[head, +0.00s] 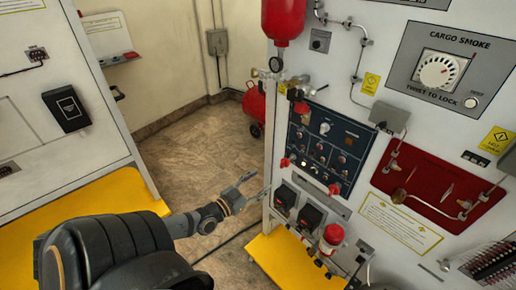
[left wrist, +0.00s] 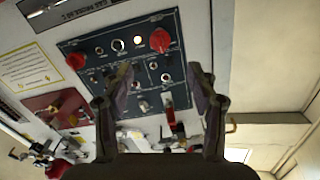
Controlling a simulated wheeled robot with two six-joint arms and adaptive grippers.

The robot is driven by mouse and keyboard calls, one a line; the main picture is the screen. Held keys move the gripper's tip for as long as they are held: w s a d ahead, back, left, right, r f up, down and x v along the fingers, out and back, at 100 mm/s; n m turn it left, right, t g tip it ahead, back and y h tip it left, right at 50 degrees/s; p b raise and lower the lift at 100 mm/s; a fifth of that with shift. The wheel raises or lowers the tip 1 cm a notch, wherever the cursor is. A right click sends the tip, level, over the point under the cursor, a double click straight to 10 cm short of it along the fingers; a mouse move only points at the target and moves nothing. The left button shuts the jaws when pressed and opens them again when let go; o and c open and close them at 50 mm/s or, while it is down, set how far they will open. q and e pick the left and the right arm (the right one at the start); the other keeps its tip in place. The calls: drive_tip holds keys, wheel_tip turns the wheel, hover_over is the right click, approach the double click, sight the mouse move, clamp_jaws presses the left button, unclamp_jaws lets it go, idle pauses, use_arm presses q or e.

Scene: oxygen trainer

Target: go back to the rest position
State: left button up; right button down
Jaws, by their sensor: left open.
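My left gripper (head: 256,186) reaches in from the lower left in the head view. It stands open and empty in front of the left edge of the trainer panel (head: 344,82). In the left wrist view its two fingers (left wrist: 165,95) are spread apart with nothing between them. Beyond them is the dark blue control panel (left wrist: 122,62) with red knobs, switches and lights. The same control panel (head: 327,147) shows right of the gripper in the head view. Whether the fingers touch the trainer cannot be told, but a gap seems to show. My right gripper is not seen.
A second grey cabinet (head: 50,118) stands at the left. A yellow base (head: 292,262) juts out under the trainer panel. A red cylinder (head: 284,18) hangs at the panel's top left. A red tank (head: 254,106) stands on the floor behind.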

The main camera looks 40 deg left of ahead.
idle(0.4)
use_arm(q)
drive_tip(key=s+a+f+n+g+y, duration=0.1)
drive_tip(key=s+a+f+g, duration=0.2)
drive_tip(key=f, duration=0.7)
drive_tip(key=s+a+f+g+y, duration=0.1)
drive_tip(key=s+f+g, duration=0.1)
drive_tip(key=s+f, duration=0.5)
drive_tip(key=s+a+f+n+g+y, duration=0.1)
drive_tip(key=s+a+f+g, duration=0.15)
drive_tip(key=f, duration=0.95)
drive_tip(key=s+d+f+g, duration=0.4)
drive_tip(key=s+d+f, duration=0.4)
drive_tip(key=s, duration=0.3)
drive_tip(key=s+d+f+n+g+h, duration=0.1)
drive_tip(key=s+d+f+g, duration=0.4)
drive_tip(key=s+d+f, duration=0.3)
drive_tip(key=s+f, duration=0.2)
drive_tip(key=s, duration=0.2)
drive_tip(key=shift+d+f, duration=0.35)
drive_tip(key=shift+f, duration=0.05)
